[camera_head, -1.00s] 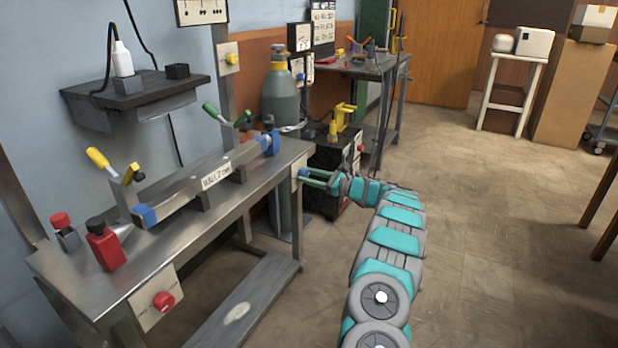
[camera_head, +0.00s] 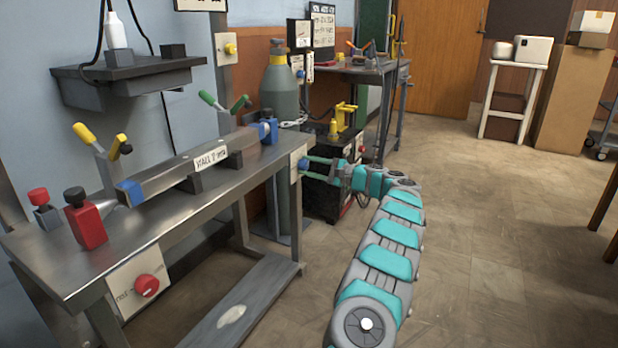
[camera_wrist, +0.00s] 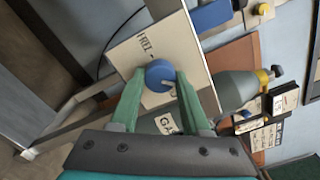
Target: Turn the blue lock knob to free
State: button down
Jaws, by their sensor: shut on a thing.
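The blue lock knob (camera_wrist: 160,74) sits on a pale plate (camera_wrist: 124,56) in the wrist view. A white pointer line on the knob points to the right and slightly down. My gripper (camera_wrist: 160,77) is shut on the knob, with one green finger on each side. In the head view the plate (camera_head: 297,153) is at the right end of the steel workbench (camera_head: 245,174), and my gripper (camera_head: 306,167) reaches it from the right. The knob is small there and partly covered by the fingers.
A grey gas cylinder (camera_head: 280,92) stands behind the bench end. A dark box-shaped unit (camera_head: 323,200) is on the floor behind my gripper. A red knob (camera_head: 147,286) is on the bench's near end. The floor (camera_head: 470,230) to the right is clear.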

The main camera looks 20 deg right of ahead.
jog(key=n+b, duration=0.2)
jog(key=shift+f+n, duration=0.25)
jog(key=shift+n, duration=0.15)
jog(key=n+b, duration=0.1)
jog(key=n, duration=0.1)
jog(key=shift+r+n, duration=0.15)
jog(key=shift+n, duration=0.25)
jog(key=n, duration=0.3)
jog(key=shift+r+n, duration=0.1)
jog(key=shift+n, duration=0.2)
jog(key=n, duration=0.4)
jog(key=shift+a+n, duration=0.1)
jog(key=shift+n, duration=0.2)
jog(key=n, duration=1.2)
jog(key=shift+n, duration=0.3)
